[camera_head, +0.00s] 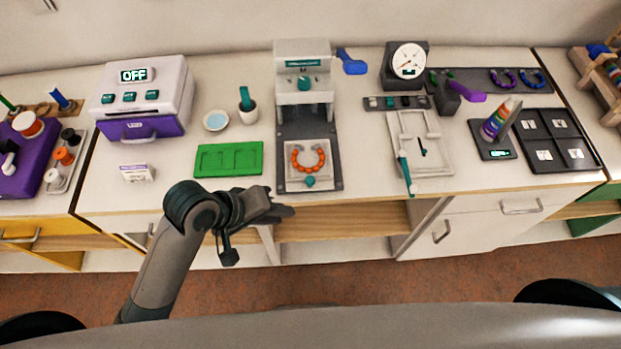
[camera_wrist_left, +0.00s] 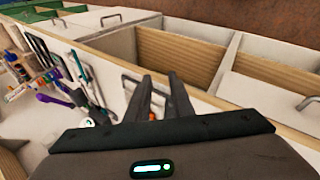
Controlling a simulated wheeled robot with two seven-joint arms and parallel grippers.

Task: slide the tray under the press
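The press (camera_head: 302,62) stands at the middle of the counter, grey-white with a teal knob and a dark base plate (camera_head: 296,125) reaching forward. The pale tray (camera_head: 325,181) sits on the front part of this plate, in front of the press head. It carries an orange bead string in a U shape, and a teal knob (camera_head: 310,181) is at its front edge. My left gripper (camera_head: 284,212) is in front of the counter edge, just below and left of the tray, not touching it. In the left wrist view its fingers (camera_wrist_left: 160,92) show a gap. My right gripper is not visible.
A green board (camera_head: 228,158) and a small bowl (camera_head: 215,120) lie left of the press. A pale frame with a teal-handled tool (camera_head: 404,170) lies to the right. Open shelves are below the counter.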

